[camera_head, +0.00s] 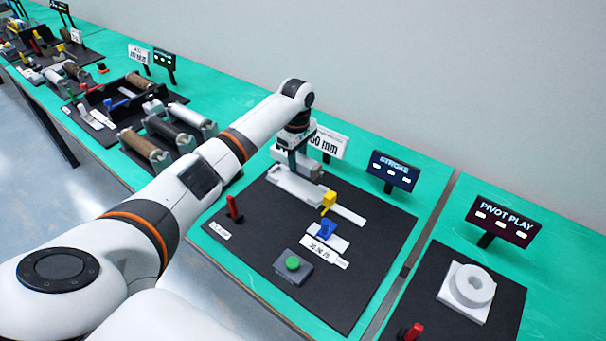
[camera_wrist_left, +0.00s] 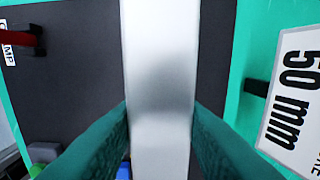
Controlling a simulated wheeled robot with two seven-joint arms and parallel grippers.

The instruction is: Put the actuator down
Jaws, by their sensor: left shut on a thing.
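My left gripper (camera_head: 299,164) reaches over the black mat from the left and is shut on the actuator. In the left wrist view the actuator (camera_wrist_left: 160,70) is a smooth pale grey bar running lengthwise between my two teal fingers, which press on both its sides. In the head view the gripper covers part of the actuator, just above a white fixture (camera_head: 292,186) on the mat. I cannot tell whether the actuator touches the fixture. My right gripper is not in view.
A yellow piece (camera_head: 328,200), a blue piece (camera_head: 322,230), a grey box with a green button (camera_head: 292,266) and a red lever (camera_head: 233,210) stand on the mat (camera_head: 370,270). The 50 mm sign (camera_head: 328,143) and STROKE sign (camera_head: 392,171) stand behind.

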